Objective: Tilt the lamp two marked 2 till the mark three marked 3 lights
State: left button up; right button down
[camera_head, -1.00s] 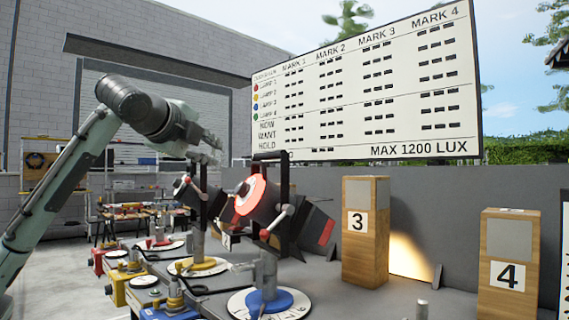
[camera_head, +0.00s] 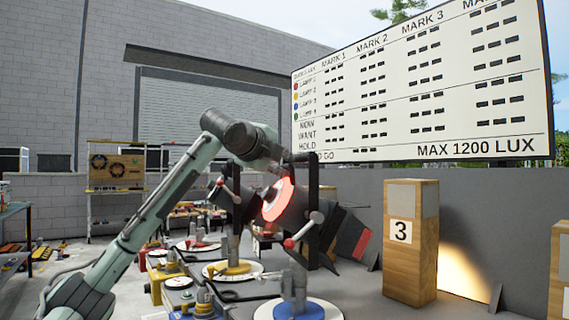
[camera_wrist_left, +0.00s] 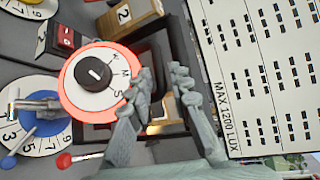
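The nearest lamp (camera_head: 337,232) has a glowing red ring on its back and stands on a blue base (camera_head: 298,312). A darker lamp (camera_head: 222,196) behind it stands over a yellow base (camera_head: 228,268). I cannot read a number on either lamp. The mark three post (camera_head: 410,265) is wooden with a "3" plate; a warm light patch lies on the wall to its right. My left gripper (camera_head: 290,160) is just above the red-ringed lamp, partly hidden. In the wrist view its fingers (camera_wrist_left: 165,84) are apart and empty, beside the lamp's ring (camera_wrist_left: 88,62). My right gripper is not seen.
A board (camera_head: 420,85) headed MARK 1 to MARK 4 shows dashes. A second wooden post (camera_head: 560,275) is cut off at the right edge. A "2" post (camera_wrist_left: 130,14) shows in the wrist view. Cables and coloured boxes lie left of the lamps.

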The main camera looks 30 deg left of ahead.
pick_arm(q)
jog(key=shift+w+f, duration=0.1)
jog(key=shift+w, duration=0.15)
jog(key=shift+c, duration=0.3)
grip_shut()
jog(key=shift+s, duration=0.1)
